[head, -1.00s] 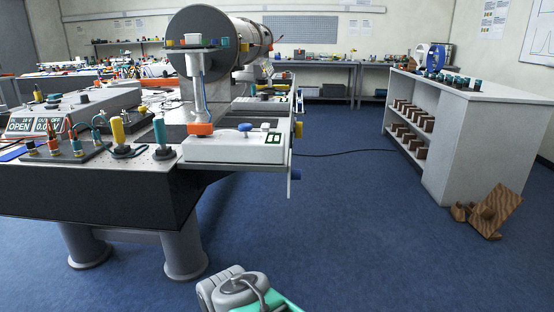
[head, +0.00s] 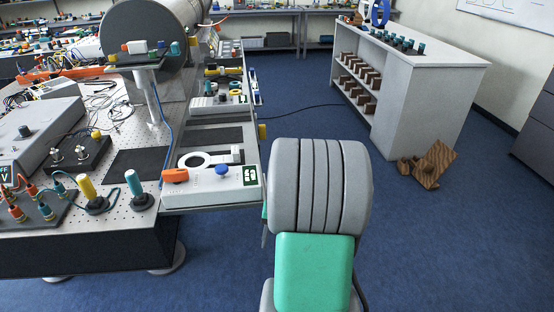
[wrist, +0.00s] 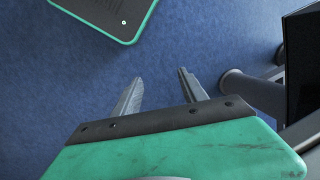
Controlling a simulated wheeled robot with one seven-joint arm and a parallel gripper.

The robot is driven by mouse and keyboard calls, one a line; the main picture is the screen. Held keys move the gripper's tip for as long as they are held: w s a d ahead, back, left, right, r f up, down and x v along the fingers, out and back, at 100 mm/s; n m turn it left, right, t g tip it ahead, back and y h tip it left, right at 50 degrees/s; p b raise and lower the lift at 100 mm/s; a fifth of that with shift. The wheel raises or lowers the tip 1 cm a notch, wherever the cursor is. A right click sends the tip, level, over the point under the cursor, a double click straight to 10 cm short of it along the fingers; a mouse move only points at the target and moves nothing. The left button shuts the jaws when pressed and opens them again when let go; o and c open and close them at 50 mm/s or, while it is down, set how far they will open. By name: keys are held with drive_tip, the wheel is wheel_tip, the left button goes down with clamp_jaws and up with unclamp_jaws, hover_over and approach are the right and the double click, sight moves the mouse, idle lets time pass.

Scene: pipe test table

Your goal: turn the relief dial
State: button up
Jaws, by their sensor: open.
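A white control box (head: 185,201) sits at the right end of the test table. On its top are a blue round knob (head: 222,169), an orange block (head: 175,176) and a white ring (head: 207,160). I cannot tell for sure which part is the relief dial. My arm stands to the right of the box in the head view, and its gripper is hidden there. In the wrist view my gripper (wrist: 158,88) is open, with its two fingers apart and nothing between them, over the blue floor. No dial shows in the wrist view.
The perforated table (head: 100,214) has yellow and teal posts near its front edge. More white boxes line its right side. In the wrist view a table leg (wrist: 252,92) is right of the fingers. A white shelf (head: 415,85) and brown pieces (head: 432,165) stand right; floor between is clear.

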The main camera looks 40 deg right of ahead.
drive_tip(key=w+d+r+m+t+y+p, duration=0.1)
drive_tip(key=w+d+r+m+p, duration=0.1)
drive_tip(key=w+d+r+m, duration=0.35)
drive_tip(key=w+d+r+m+t+p, duration=0.2)
drive_tip(key=d+r+m, duration=0.45)
drive_tip(key=m, duration=0.35)
drive_tip(key=x, duration=0.3)
drive_tip(key=a+b+x, duration=0.1)
drive_tip(key=x, duration=0.3)
drive_tip(key=shift+w+r, duration=0.1)
drive_tip(key=shift+r, duration=0.1)
clamp_jaws()
